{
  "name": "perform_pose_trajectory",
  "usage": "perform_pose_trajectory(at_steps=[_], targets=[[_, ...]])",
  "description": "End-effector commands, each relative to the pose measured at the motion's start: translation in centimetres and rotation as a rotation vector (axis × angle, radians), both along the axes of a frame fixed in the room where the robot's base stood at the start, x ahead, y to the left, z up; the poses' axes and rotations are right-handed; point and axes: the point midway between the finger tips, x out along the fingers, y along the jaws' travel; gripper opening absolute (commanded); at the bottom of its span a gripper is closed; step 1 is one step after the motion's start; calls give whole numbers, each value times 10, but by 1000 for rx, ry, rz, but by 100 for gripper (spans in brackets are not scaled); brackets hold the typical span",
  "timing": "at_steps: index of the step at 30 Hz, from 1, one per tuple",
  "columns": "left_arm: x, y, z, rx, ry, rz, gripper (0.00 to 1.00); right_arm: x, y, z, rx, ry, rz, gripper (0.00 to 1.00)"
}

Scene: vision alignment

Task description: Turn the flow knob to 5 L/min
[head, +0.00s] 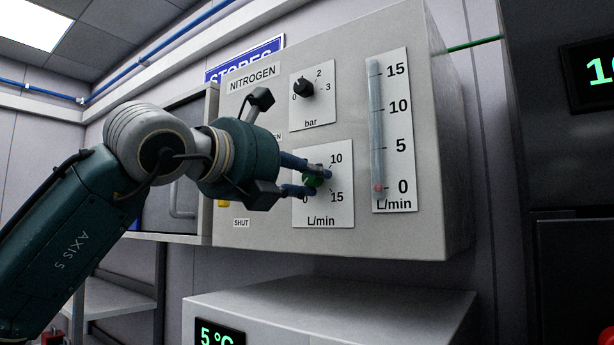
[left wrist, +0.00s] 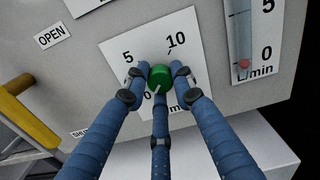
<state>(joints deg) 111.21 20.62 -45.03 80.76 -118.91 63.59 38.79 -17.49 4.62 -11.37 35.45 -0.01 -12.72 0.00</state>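The green flow knob (head: 313,181) sits on a white L/min dial plate (head: 341,213) on the grey panel. In the left wrist view the knob (left wrist: 160,76) has a white pointer mark aimed down-left, toward the 0. My left gripper (head: 314,181) has its blue fingers around the knob, and in the left wrist view the fingertips (left wrist: 160,80) appear to touch its sides. The flow tube (head: 377,130) has its red float (head: 378,187) at 0. My right gripper is not in view.
A black pressure knob (head: 303,88) on the bar dial is above, its pointer hard to read. A yellow handle (left wrist: 30,115) is at left in the wrist view, between OPEN and SHUT labels. A grey unit (head: 340,300) with a green display stands below.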

Motion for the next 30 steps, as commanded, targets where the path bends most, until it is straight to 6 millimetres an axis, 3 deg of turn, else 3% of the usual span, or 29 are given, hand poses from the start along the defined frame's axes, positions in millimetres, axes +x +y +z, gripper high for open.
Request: perform_pose_trajectory(at_steps=[6,14,30], targets=[[-1,0,1,7,-6,-1,0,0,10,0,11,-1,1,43],[-1,0,1,85,-65,-1,0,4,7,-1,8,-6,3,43],[-1,0,2,470,-346,0,0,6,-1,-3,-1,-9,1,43]])
